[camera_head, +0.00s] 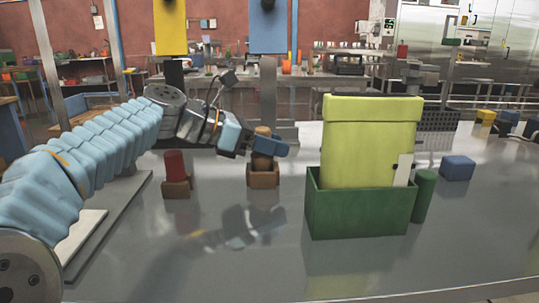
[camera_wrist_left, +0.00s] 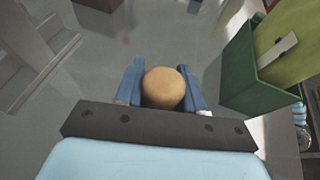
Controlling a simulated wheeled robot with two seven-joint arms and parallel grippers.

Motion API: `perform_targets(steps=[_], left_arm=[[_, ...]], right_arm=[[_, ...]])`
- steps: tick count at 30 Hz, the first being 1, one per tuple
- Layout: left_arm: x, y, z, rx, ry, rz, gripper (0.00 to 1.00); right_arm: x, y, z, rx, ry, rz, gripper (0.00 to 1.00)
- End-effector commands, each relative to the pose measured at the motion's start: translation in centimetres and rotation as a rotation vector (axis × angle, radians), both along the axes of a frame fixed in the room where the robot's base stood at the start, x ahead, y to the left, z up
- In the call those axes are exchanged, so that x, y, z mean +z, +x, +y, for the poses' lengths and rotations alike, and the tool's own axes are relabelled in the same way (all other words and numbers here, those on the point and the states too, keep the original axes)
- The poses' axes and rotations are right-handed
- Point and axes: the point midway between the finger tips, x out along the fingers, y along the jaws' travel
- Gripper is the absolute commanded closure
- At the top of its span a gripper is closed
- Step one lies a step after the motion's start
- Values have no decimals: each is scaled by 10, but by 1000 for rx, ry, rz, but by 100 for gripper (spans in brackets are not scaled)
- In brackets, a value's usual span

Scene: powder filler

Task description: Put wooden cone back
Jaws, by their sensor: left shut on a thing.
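The wooden cone is a light brown piece (camera_head: 263,131) with a rounded top, upright in the head view. It stands at a small brown holder (camera_head: 263,179), and its lower end meets or enters the holder; the exact seating is hard to see. In the left wrist view its round tan top (camera_wrist_left: 164,87) shows between the two blue fingers. My left gripper (camera_head: 264,146) is shut on the wooden cone just above the brown holder. My right gripper is in neither view.
A red cylinder (camera_head: 175,163) stands in another brown holder (camera_head: 176,187) to the left. A green box (camera_head: 358,215) holding a yellow-green container (camera_head: 370,140) stands to the right, beside a green cylinder (camera_head: 424,195) and a blue block (camera_head: 457,168). The front table is clear.

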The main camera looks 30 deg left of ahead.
Motion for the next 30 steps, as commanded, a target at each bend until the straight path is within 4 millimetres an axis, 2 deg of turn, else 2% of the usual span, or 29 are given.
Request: perform_targets(steps=[1,3,14,15,19,30], left_arm=[[-8,0,0,0,-1,1,92],[-11,0,0,0,0,0,92],[-15,0,0,-1,0,0,92],[-14,0,0,-1,0,0,56],[-14,0,0,-1,0,0,36],[-8,-2,3,1,0,-2,36]], right_arm=[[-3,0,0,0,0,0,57],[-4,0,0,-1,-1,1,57],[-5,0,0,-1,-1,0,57],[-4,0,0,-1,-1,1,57],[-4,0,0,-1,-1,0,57],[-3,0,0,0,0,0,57]])
